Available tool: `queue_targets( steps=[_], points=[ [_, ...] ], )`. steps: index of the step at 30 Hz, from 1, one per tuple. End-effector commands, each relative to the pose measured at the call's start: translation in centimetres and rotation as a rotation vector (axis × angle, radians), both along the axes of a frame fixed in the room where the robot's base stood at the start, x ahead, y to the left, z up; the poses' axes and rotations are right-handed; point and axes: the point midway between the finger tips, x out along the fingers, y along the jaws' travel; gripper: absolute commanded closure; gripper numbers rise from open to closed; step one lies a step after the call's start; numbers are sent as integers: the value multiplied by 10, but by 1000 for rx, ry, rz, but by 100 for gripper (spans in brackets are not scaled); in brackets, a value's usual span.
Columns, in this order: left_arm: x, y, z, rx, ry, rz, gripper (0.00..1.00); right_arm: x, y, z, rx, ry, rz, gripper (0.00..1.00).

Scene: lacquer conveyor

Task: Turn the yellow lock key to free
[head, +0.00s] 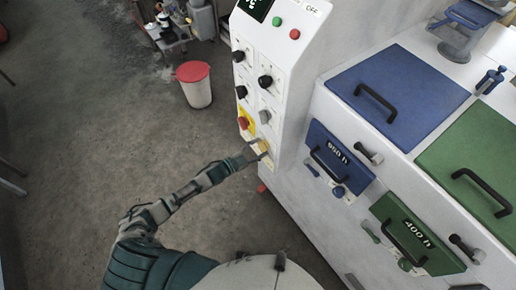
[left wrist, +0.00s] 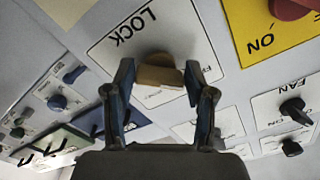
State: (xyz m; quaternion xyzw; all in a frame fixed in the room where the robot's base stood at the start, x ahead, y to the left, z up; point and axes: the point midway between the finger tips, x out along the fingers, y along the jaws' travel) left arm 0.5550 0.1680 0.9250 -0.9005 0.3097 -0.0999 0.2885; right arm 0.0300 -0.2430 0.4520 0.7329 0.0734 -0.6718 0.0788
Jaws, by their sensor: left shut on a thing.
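The yellow lock key (left wrist: 160,74) is a dull yellow-brown piece in the left wrist view, on a white plate (left wrist: 118,50) marked LOCK. A second word at the plate's edge is partly hidden by a finger. My left gripper (left wrist: 160,88) has its two fingers on either side of the key and is shut on it. In the head view my left gripper (head: 262,152) is at the lower part of the white control panel (head: 278,72), covering most of the key. My right gripper is not in view.
A red knob on a yellow plate (head: 245,123) sits just above my left gripper. Several black knobs and a grey one are higher on the panel. Blue (head: 338,160) and green (head: 416,236) drawers are at the right. A white bin with a red lid (head: 194,84) stands on open floor.

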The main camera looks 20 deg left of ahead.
Motion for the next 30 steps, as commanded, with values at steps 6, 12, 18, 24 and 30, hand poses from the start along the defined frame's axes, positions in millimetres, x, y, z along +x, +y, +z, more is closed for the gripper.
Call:
queue_targets(
  steps=[6, 12, 18, 24, 30],
  points=[
    [-2, 0, -4, 5, 7, 0, 80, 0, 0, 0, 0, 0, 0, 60],
    [-1, 0, -3, 3, 5, 0, 21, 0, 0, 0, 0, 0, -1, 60],
    [-1, 1, -1, 1, 2, 0, 21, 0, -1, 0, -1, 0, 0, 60],
    [-14, 11, -2, 1, 3, 1, 21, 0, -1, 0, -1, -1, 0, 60],
    [-49, 39, -3, 3, 7, 0, 21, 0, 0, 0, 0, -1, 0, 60]
  ],
)
